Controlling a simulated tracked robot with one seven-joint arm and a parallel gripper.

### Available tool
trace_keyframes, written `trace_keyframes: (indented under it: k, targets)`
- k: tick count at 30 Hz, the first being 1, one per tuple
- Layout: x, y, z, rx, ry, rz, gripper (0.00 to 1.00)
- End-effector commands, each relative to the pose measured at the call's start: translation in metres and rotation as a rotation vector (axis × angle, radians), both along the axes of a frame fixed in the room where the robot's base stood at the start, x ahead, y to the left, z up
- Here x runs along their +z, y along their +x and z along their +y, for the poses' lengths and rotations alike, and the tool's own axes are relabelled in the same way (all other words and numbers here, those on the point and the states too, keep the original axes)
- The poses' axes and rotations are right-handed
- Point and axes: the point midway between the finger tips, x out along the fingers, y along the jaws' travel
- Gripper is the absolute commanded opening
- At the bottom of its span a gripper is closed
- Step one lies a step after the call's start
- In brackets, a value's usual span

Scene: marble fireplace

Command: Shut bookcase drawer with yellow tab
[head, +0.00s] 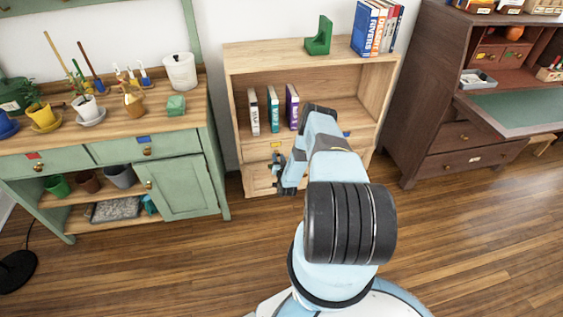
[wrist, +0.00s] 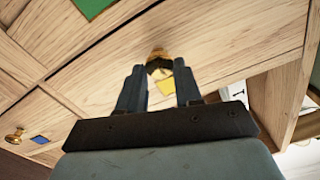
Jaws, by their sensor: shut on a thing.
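The bookcase (head: 242,100) is pale wood and stands against the wall. Its drawer front with the yellow tab (head: 276,144) is at the left below the books, partly hidden by my arm. In the wrist view, the yellow tab (wrist: 166,88) lies between my fingers, with the drawer's brass knob (wrist: 158,54) at the fingertips. My gripper (wrist: 158,68) is shut on that knob, and it shows in the head view (head: 277,163) in front of the drawer. I cannot tell exactly how far the drawer stands out.
Another drawer has a blue tab (head: 347,133) at the right. A green tab (wrist: 92,8) shows on a neighbouring front. A green cabinet (head: 180,187) stands left, a brown desk (head: 432,110) right. The floor (head: 190,265) in front is clear.

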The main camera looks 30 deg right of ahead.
Motion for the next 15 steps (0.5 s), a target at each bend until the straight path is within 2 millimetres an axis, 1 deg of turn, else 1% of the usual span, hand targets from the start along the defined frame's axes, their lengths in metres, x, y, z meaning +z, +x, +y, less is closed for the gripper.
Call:
trace_keyframes:
  k: [1, 10, 11, 15]
  targets:
    - [-0.0003, 0.0012, -0.0047, -0.007, -0.001, 0.003, 0.00]
    - [0.0008, 0.0034, -0.0065, -0.008, -0.003, 0.001, 0.00]
    - [0.0010, 0.0035, -0.0067, -0.009, -0.003, 0.002, 0.36]
    - [0.0010, 0.0034, -0.0058, -0.007, -0.002, 0.001, 0.50]
